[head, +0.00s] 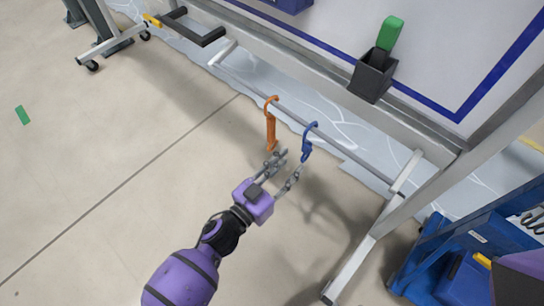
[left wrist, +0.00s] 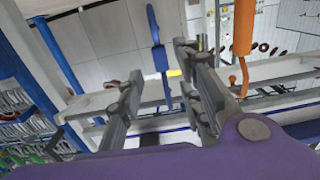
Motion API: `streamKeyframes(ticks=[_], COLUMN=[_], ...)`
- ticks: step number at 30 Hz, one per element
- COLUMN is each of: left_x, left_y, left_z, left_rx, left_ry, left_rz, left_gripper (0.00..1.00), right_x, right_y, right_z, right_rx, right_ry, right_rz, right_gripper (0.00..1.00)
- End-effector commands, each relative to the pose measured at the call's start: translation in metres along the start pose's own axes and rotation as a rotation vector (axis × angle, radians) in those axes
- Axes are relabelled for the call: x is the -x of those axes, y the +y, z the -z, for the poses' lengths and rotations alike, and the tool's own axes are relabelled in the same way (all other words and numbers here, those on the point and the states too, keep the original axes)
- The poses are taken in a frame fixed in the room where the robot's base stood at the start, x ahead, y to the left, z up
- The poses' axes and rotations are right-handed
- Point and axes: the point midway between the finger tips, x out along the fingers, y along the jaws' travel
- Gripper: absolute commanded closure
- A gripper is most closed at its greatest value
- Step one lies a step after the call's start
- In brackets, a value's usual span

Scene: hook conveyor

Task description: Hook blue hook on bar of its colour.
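The blue hook (head: 307,150) appears to hang from a long grey bar (head: 350,158) in the head view. An orange hook (head: 271,132) appears to hang from the same bar to its left. My left gripper (head: 284,172) is open and empty, just in front of and below the blue hook. In the left wrist view, the blue hook (left wrist: 160,58) shows beyond the gap between the open fingers, and the orange hook (left wrist: 243,38) is to the right. I cannot tell whether a finger touches the blue hook. My right gripper is not in view.
A white-framed stand (head: 375,225) carries the bar. A black holder (head: 371,82) with a green object (head: 390,33) is above it. A short dark bar (head: 212,37) is at the upper left. A blue cart (head: 440,265) stands at the right. The floor at left is mostly clear.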

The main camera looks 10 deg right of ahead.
Motion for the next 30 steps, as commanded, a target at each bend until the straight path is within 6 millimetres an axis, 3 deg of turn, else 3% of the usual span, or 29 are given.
streamKeyframes(ticks=[18, 30], left_x=[-0.077, -0.085], left_y=[0.002, 0.002], left_z=[0.001, 0.002], left_rx=[-0.008, -0.008], left_ry=[0.011, 0.01], left_rz=[-0.021, -0.02], left_gripper=[0.67, 0.67], right_x=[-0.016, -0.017], right_y=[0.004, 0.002], right_z=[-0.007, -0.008], right_rx=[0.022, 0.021], right_ry=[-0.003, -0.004], right_rz=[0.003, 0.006], right_gripper=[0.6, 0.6])
